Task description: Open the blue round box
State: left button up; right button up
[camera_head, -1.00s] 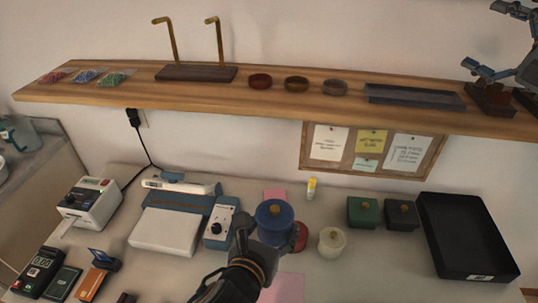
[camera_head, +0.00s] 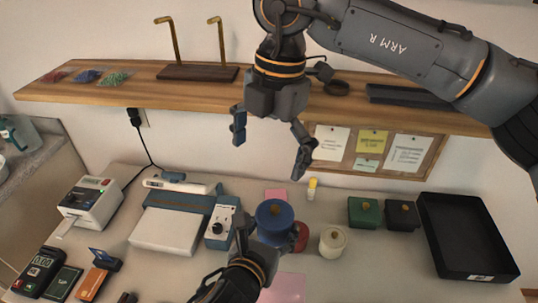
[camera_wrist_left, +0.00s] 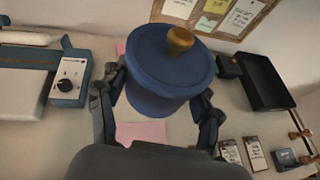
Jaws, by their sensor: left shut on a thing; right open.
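The blue round box (camera_head: 275,216) has a flat lid with a gold knob. My left gripper (camera_head: 257,240) comes from below in the head view and is shut on the sides of the box's body. In the left wrist view, the blue round box (camera_wrist_left: 168,68) stands between the two fingers, with its lid on and the gold knob (camera_wrist_left: 180,39) on top. My right gripper (camera_head: 270,147) is open and empty, with fingers pointing down, above and behind the box in the head view. The lower part of the box is partly hidden by the left gripper.
Green (camera_head: 362,212) and black (camera_head: 402,214) square boxes and a black tray (camera_head: 466,240) are further right. A wooden shelf (camera_head: 130,88) runs above.

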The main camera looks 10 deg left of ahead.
aim_at(270, 209)
jog(key=shift+m+h, duration=0.3)
jog(key=shift+h, duration=0.3)
jog(key=f, duration=1.2)
jog(key=shift+s+d+f, duration=0.1)
jog(key=shift+d+f, duration=0.15)
jog(key=shift+d, duration=0.05)
grip_shut()
jog(key=shift+t, duration=0.3)
jog(key=shift+r, duration=0.15)
jog(key=shift+a+r, duration=0.1)
jog(key=shift+r, duration=0.35)
jog(key=shift+f, duration=0.1)
